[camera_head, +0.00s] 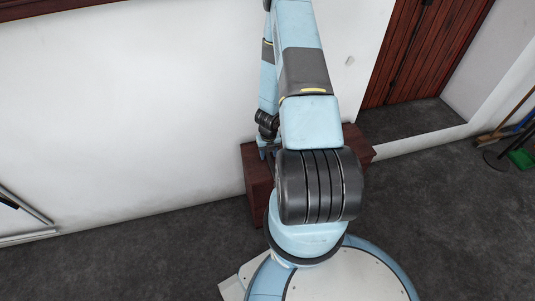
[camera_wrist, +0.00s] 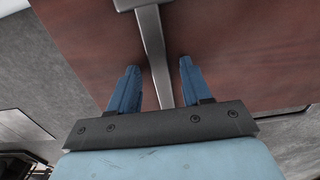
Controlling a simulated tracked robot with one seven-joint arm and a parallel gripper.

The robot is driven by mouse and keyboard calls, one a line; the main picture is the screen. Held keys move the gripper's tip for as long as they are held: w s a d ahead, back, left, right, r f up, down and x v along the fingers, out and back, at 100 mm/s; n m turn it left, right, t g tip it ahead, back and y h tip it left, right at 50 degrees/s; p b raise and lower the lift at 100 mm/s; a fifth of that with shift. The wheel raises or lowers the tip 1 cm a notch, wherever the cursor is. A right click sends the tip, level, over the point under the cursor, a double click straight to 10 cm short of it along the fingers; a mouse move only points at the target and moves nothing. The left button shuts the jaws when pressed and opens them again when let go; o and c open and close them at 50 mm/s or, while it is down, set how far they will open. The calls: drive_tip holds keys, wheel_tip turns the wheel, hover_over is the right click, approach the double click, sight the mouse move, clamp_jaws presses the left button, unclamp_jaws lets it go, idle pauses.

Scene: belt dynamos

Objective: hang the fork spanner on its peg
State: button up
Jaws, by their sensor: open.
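The fork spanner (camera_wrist: 152,45) is a grey metal bar with a wider head at the top edge of the wrist view, seen against a reddish-brown wooden surface (camera_wrist: 230,55). My gripper (camera_wrist: 159,66) is open, its two blue fingers apart on either side of the spanner's handle. I see a gap between the handle and each finger. The handle's lower end passes out of sight behind the gripper body. In the head view my arm hides the spanner and the gripper. I cannot make out the peg for certain.
A reddish-brown wooden block (camera_head: 256,181) stands on the dark floor by the white wall, partly behind my arm. A small grey fitting (camera_head: 350,61) is on the wall right of my arm. A wooden door (camera_head: 425,50) and brooms (camera_head: 515,115) are at the right.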

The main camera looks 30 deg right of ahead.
wheel_tip(320, 180, up, 14)
wheel_tip(320, 180, up, 16)
drive_tip(key=n+t+y, duration=0.1)
drive_tip(key=n+t, duration=0.1)
drive_tip(key=n, duration=0.7)
hover_over(269, 157)
drive_tip(key=w+a, duration=0.5)
drive_tip(key=a, duration=0.1)
drive_tip(key=s+a+r+n, duration=0.1)
drive_tip(key=a+r+n, duration=0.15)
drive_tip(key=r, duration=0.25)
drive_tip(key=s+a+r+n+t+y, duration=0.1)
drive_tip(key=a+r+n, duration=0.1)
drive_tip(key=r+n, duration=0.25)
drive_tip(key=s+a+r+n, duration=0.1)
drive_tip(key=a+r+n, duration=0.15)
drive_tip(key=r, duration=0.35)
drive_tip(key=s+a+r+n+t+h, duration=0.2)
drive_tip(key=s+a+r+n, duration=0.2)
drive_tip(key=s+r+n, duration=1.4)
drive_tip(key=s+n, duration=0.2)
drive_tip(key=s, duration=0.1)
drive_tip(key=shift+s+a+r+n+t, duration=0.2)
drive_tip(key=shift+s+r+n+t, duration=0.1)
drive_tip(key=shift+s+r+n, duration=0.1)
drive_tip(key=shift+o, duration=0.4)
